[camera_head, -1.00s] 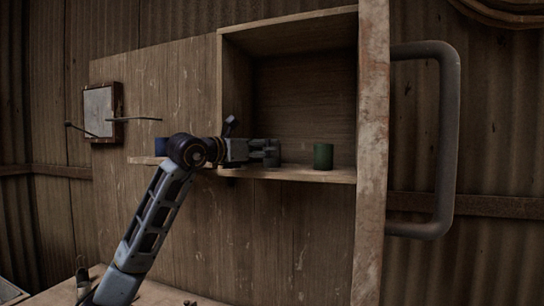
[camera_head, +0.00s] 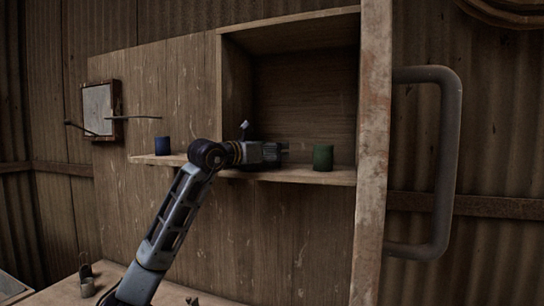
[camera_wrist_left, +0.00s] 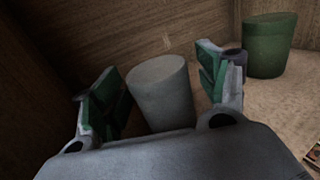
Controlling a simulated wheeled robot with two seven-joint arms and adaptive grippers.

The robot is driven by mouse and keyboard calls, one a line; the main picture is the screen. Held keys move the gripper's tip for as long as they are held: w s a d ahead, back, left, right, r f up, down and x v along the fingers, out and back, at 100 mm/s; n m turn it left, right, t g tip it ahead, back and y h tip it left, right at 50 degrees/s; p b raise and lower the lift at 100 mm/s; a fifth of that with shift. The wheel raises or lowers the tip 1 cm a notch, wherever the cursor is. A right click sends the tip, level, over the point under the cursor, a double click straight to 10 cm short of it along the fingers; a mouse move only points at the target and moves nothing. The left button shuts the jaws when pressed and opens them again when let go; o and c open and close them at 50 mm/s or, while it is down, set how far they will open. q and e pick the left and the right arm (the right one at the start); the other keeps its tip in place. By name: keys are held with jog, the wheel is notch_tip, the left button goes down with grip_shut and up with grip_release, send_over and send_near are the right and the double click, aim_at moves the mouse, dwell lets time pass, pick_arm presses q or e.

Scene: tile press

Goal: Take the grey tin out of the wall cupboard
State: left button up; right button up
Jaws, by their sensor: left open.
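The wall cupboard (camera_head: 290,25) stands open. The grey tin (camera_wrist_left: 163,98) stands upright inside it; in the left wrist view it is between the fingers of my left gripper (camera_wrist_left: 158,84), which is open. I cannot tell whether a finger touches it. In the head view my left gripper (camera_head: 285,150) reaches into the cupboard from the left, just above its floor, and the grey tin is hidden there. My right gripper is not in view.
A green tin (camera_head: 323,157) stands right of my left gripper; it also shows in the left wrist view (camera_wrist_left: 269,46). A blue tin (camera_head: 162,146) sits on the shelf left of the cupboard. The door (camera_head: 373,150) with its large handle (camera_head: 449,150) is on the right.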

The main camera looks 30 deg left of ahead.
pick_arm(q)
jog(key=c, duration=1.3)
jog(key=shift+o, duration=0.2)
jog(key=shift+r, duration=0.25)
jog(key=shift+r, duration=4.75)
